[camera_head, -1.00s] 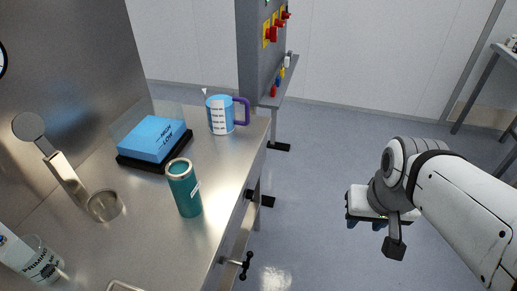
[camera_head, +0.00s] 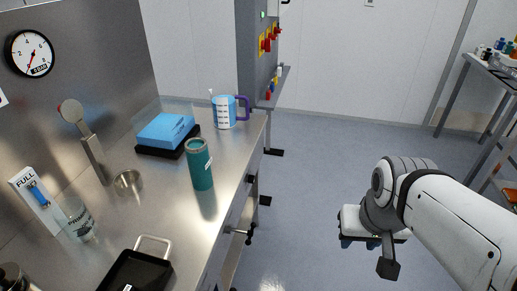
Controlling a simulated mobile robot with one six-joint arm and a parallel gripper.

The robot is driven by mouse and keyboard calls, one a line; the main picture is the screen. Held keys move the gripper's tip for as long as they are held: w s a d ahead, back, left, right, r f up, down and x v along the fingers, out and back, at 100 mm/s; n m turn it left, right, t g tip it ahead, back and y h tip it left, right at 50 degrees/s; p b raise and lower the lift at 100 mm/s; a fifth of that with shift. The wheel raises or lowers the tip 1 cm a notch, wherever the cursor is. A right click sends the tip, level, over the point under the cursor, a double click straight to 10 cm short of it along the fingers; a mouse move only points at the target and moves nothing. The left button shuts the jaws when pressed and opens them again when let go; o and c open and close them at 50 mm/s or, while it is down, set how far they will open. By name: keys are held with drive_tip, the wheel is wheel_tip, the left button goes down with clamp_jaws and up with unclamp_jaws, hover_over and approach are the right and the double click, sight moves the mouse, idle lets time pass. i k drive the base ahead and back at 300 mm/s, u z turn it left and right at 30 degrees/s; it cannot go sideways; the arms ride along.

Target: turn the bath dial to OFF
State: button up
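No dial with an OFF mark can be made out in the camera_head view. A blue box (camera_head: 166,130) on a black base (camera_head: 182,150) stands at the back of the steel bench; its markings are too small to read now. My gripper (camera_head: 370,238) is over open floor at the right, well apart from the bench and the box. Its fingers are mostly hidden by my wrist, so I cannot tell whether they are open or shut.
The bench (camera_head: 215,225) carries a teal tumbler (camera_head: 200,166), a measuring jug (camera_head: 224,112), a metal cup (camera_head: 128,183) and a black tray (camera_head: 135,272). A pressure gauge (camera_head: 30,54) is on the left panel. Red knobs (camera_head: 265,42) are on the grey column. The middle floor is clear.

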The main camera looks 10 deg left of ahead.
sight(251, 178)
drive_tip(key=z, duration=0.15)
drive_tip(key=i, duration=0.9)
drive_tip(key=u, duration=0.05)
